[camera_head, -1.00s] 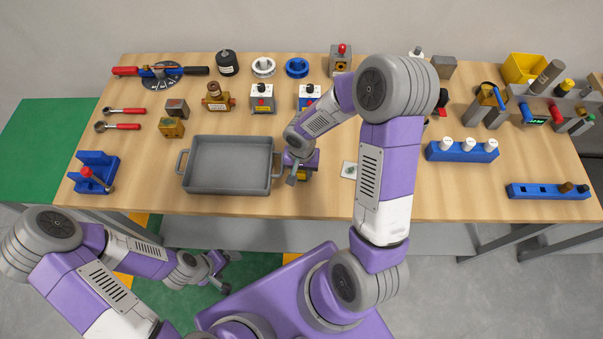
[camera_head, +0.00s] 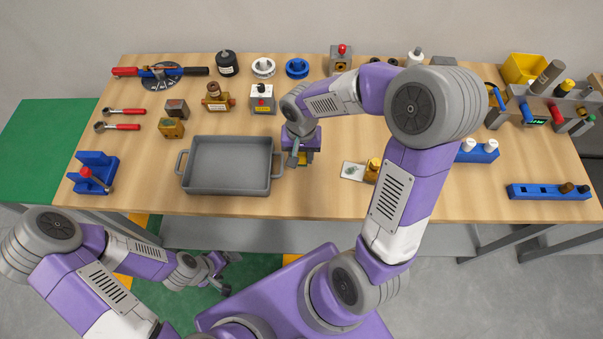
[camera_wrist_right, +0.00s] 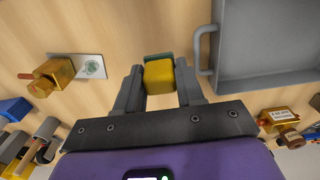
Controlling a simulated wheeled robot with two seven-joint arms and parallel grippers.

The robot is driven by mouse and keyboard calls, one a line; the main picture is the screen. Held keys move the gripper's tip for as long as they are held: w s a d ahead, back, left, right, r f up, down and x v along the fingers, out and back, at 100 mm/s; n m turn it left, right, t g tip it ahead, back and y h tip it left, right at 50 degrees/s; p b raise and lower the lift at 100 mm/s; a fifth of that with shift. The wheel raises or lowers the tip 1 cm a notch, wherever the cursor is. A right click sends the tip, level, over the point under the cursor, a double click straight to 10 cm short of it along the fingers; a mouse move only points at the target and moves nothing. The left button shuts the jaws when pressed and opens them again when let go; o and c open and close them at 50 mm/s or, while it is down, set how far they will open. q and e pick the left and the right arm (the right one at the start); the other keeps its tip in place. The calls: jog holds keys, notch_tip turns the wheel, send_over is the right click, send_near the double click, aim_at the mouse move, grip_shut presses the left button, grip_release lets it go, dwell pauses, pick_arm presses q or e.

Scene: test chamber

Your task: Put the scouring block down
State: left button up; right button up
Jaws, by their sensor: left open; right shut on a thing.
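The scouring block is yellow with a dark green side. In the right wrist view the block (camera_wrist_right: 159,76) sits between the fingers of my right gripper (camera_wrist_right: 159,88), which is shut on it. In the head view a yellow part of the block (camera_head: 304,158) shows below my right gripper (camera_head: 301,160), just right of the grey tray. Whether the block touches the table is hard to tell. My left gripper (camera_head: 228,273) is open and empty, low in front of the table.
The grey tray (camera_head: 230,190) lies close left of my right gripper; its handle also shows in the wrist view. A white card with a green mark (camera_head: 353,171) and a brass fitting (camera_head: 372,171) lie to the right. Bare tabletop lies between block and card.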

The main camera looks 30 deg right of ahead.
notch_tip(320, 180, down, 10)
jog(key=shift+r+b, duration=0.25)
jog(key=shift+b, duration=0.3)
jog(key=shift+f+b, duration=0.2)
jog(key=shift+b, duration=0.1)
jog(key=o, duration=1)
jog(key=shift+r, duration=0.1)
